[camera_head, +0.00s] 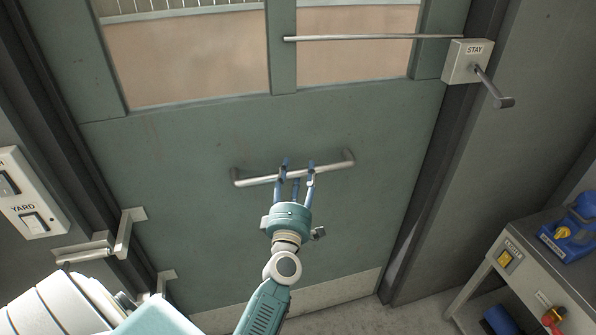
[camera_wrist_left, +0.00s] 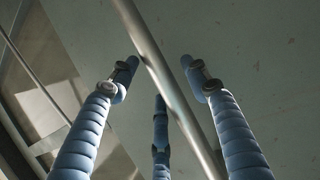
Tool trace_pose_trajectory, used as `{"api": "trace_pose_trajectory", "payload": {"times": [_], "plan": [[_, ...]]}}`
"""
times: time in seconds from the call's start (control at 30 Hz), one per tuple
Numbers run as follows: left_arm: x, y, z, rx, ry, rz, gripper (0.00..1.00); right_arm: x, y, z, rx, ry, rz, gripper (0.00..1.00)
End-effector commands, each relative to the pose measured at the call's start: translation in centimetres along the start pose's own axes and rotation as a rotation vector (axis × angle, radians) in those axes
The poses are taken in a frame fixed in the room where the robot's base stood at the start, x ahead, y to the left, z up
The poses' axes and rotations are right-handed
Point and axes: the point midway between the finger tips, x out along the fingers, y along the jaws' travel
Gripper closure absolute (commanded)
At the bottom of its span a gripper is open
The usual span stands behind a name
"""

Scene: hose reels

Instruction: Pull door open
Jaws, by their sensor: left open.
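The green door (camera_head: 180,150) fills the middle of the head view, with two window panes in its upper part. A metal pull handle (camera_head: 335,163) runs slightly tilted across its lower half. My left gripper (camera_head: 297,166) is at the handle, its blue fingers open. In the left wrist view the handle bar (camera_wrist_left: 165,75) runs diagonally between the spread fingers (camera_wrist_left: 158,75); I cannot tell whether any finger touches it. The door looks closed in its frame. My right gripper is not in view.
A box marked STAY (camera_head: 466,62) with a lever is on the right frame, and a thin rod (camera_head: 370,38) runs from it across the door. A YARD switch panel (camera_head: 30,195) is at left. A workbench (camera_head: 530,270) with tools stands at lower right.

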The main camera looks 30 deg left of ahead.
Motion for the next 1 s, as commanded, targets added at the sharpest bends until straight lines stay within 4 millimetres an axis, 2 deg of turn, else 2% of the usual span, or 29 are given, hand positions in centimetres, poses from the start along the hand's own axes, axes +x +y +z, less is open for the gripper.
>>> {"api": "trace_pose_trajectory", "payload": {"times": [0.13, 0.33, 0.57, 0.83, 1.0], "plan": [[0.5, 0.0, 0.0, 0.000, 0.000, -0.001, 0.53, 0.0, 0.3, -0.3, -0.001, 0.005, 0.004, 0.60], [0.4, 0.0, 0.0, 0.000, 0.000, -0.001, 0.53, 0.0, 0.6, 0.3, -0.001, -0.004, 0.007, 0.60], [0.4, 0.0, 0.0, 0.001, 0.000, -0.001, 0.99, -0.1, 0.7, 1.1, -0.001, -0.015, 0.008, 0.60], [0.7, -0.2, -0.2, 0.002, -0.005, 0.001, 1.00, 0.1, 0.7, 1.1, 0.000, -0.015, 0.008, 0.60], [2.2, -0.7, -1.0, 0.000, -0.043, 0.010, 1.00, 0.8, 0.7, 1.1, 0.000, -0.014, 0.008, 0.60]]}}
